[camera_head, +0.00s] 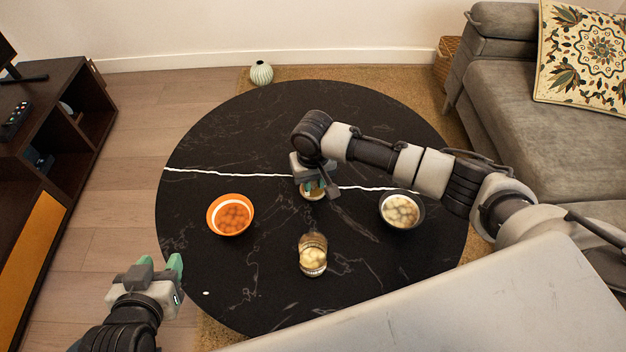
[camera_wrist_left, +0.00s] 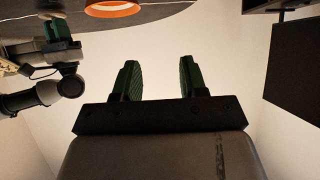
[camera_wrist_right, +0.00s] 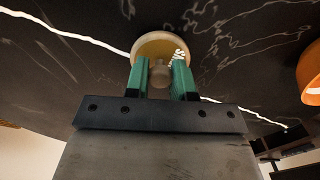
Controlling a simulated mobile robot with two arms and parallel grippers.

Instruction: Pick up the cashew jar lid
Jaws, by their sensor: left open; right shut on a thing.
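The round tan lid (camera_wrist_right: 162,44) with a small knob shows in the right wrist view. My right gripper (camera_wrist_right: 160,72) is shut on the knob, with a green finger on each side. In the head view the lid (camera_head: 314,194) is partly hidden under my right gripper (camera_head: 313,186); whether it touches the table cannot be told. A glass jar (camera_head: 313,256) with pale contents stands open on the black table, nearer to me than the lid. My left gripper (camera_head: 160,266) is open and empty, off the table's left front edge.
On the round black table (camera_head: 255,125), an orange bowl (camera_head: 230,214) with orange contents stands left and a dark bowl (camera_head: 401,210) with pale contents right. A grey sofa (camera_head: 540,110) is at right, a dark cabinet (camera_head: 60,125) at left. The table's back left is clear.

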